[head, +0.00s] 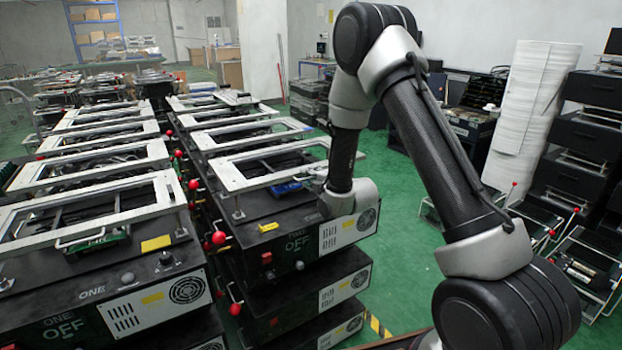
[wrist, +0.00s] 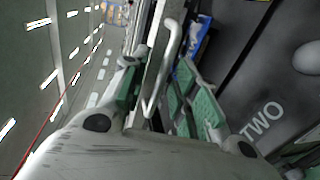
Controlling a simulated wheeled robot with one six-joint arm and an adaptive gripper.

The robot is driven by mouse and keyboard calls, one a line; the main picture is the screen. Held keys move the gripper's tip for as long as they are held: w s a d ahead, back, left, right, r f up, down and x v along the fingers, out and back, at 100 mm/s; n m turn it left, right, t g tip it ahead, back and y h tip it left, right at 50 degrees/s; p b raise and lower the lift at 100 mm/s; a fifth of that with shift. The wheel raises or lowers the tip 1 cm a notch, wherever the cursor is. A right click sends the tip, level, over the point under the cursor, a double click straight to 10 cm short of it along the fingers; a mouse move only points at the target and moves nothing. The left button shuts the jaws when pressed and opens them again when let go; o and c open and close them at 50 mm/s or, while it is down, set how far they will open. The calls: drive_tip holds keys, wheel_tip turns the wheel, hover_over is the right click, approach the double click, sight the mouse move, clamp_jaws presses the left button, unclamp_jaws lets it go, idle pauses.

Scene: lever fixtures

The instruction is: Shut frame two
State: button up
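The metal frame of fixture two (head: 232,184) sits above its black box, in the middle of the head view. A gap shows under its near edge, so it looks raised. The word TWO (wrist: 262,120) shows on the box in the wrist view. A pale bar handle (wrist: 163,70) on the frame's edge is in the wrist view. My gripper (wrist: 158,85) has its fingers apart, one on each side of the handle; I cannot tell whether they touch it.
Fixture ONE (head: 92,292) stands to the left with its own frame (head: 155,212). More frames line up behind both. Red-knobbed levers (head: 218,238) stand between the rows. A blue item (head: 285,188) lies under frame two.

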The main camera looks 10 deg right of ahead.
clamp_jaws()
wheel_tip(320, 180, up, 2)
drive_tip(key=shift+r, duration=0.1)
unclamp_jaws()
drive_tip(key=shift+w, duration=0.1)
idle(0.4)
drive_tip(key=v, duration=0.7)
drive_tip(key=shift+s, duration=0.3)
